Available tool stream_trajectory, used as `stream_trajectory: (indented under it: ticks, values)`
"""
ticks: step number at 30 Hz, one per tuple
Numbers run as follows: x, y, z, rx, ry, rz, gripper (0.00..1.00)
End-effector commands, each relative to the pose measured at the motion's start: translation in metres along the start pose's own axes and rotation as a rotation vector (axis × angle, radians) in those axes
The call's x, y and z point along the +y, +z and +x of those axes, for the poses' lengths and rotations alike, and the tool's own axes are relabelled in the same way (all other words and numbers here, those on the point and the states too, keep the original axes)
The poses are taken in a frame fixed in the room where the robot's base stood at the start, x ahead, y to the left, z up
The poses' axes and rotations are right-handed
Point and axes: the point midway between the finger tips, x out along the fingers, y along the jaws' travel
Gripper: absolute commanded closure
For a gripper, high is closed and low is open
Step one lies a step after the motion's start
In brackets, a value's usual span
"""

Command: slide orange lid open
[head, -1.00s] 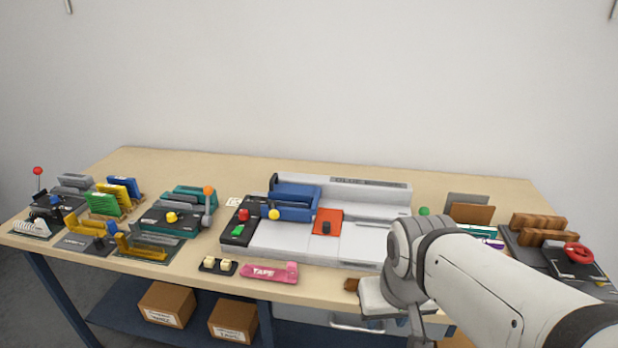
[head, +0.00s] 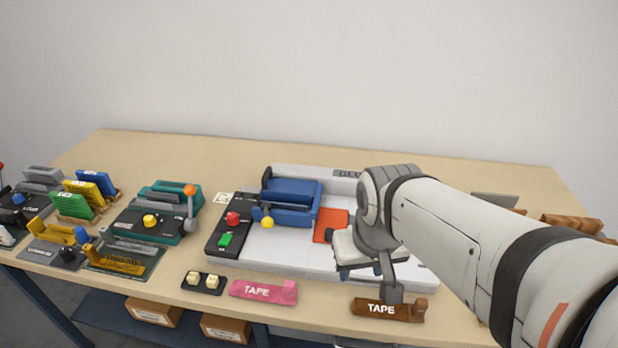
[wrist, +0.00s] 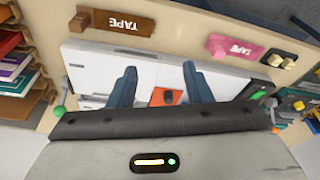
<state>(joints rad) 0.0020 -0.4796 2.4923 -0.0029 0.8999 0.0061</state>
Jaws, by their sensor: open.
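The orange lid (head: 328,222) is a flat plate lying on top of the light grey machine (head: 285,250), right of a blue roller unit. My arm partly covers its right side in the head view. My gripper (head: 360,273) hangs over the machine, just right of and in front of the lid in that view. In the wrist view the two blue fingers of my gripper (wrist: 160,67) are wide apart and empty. The orange lid (wrist: 164,97) with a dark knob shows between them, nearer the palm; I cannot tell the height gap.
A brown tape dispenser (head: 388,309) and a pink one (head: 263,291) lie along the front table edge. A yellow-knobbed lever (head: 267,222) and a black panel (head: 229,235) with red and green buttons are left of the lid. Bare tabletop (head: 200,155) lies behind.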

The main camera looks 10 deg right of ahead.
Motion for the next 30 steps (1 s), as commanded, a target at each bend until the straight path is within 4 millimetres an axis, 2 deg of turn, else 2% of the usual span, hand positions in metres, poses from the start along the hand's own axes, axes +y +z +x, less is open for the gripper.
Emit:
stream_trajectory:
  ticks: [4, 8, 12, 18, 24, 30]
  values:
    - [-0.007, -0.028, 0.000, -0.034, 0.002, 0.060, 0.55]
    - [-0.009, -0.071, 0.008, -0.082, 0.007, 0.151, 0.55]
    - [-0.009, -0.120, 0.028, -0.137, 0.020, 0.264, 0.55]
    - [-0.010, -0.170, 0.065, -0.198, 0.041, 0.393, 0.55]
    - [-0.010, -0.191, 0.087, -0.224, 0.054, 0.456, 0.55]
    - [-0.010, -0.190, 0.108, -0.230, 0.056, 0.465, 0.55]
